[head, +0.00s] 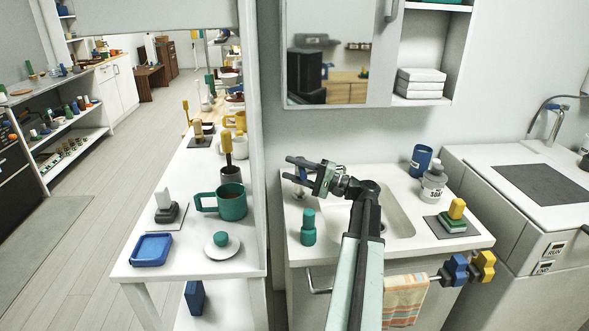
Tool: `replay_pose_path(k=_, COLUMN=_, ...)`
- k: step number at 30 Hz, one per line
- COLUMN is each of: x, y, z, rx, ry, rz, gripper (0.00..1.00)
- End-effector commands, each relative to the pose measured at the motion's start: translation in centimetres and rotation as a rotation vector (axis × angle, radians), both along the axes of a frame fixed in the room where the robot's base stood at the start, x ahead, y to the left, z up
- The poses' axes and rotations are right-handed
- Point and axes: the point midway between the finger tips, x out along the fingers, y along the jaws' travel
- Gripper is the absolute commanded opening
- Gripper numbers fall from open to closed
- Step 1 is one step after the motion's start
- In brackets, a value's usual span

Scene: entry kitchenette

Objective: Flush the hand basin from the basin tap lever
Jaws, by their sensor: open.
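The white hand basin (398,222) is set in the counter below the mirror cabinet, partly hidden behind my arm. My gripper (296,170) is open above the basin's back left corner, its fingers pointing left. A small pale upright fitting with a blue part (300,188) stands just under and behind the fingers. It may be the basin tap and its lever, but it is mostly covered, and I cannot tell whether the gripper touches it. No water is visible in the basin.
A teal bottle (308,228) stands at the counter's front left. A soap bottle (433,183), a blue cup (420,161) and a yellow-handled brush (455,214) stand to the right. A striped towel (404,299) hangs in front. A partition separates the left table (185,262).

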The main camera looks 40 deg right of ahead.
Motion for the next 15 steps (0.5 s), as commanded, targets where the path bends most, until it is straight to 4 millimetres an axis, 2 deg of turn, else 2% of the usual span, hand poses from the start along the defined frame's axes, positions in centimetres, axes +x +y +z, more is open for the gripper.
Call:
replay_pose_path(k=2, x=-0.03, y=-0.03, z=-0.02, rx=0.0, ry=0.0, rz=0.0, gripper=0.42)
replay_pose_path(k=5, x=-0.05, y=-0.04, z=-0.01, rx=0.0, ry=0.0, rz=0.0, gripper=0.17)
replay_pose_path(k=6, x=-0.06, y=-0.04, z=-0.02, rx=0.0, ry=0.0, rz=0.0, gripper=0.06)
replay_pose_path(k=7, x=-0.06, y=-0.04, z=-0.02, rx=0.0, ry=0.0, rz=0.0, gripper=0.0)
replay_pose_path(k=15, x=-0.12, y=-0.07, z=-0.05, rx=0.0, ry=0.001, rz=-0.001, gripper=0.0)
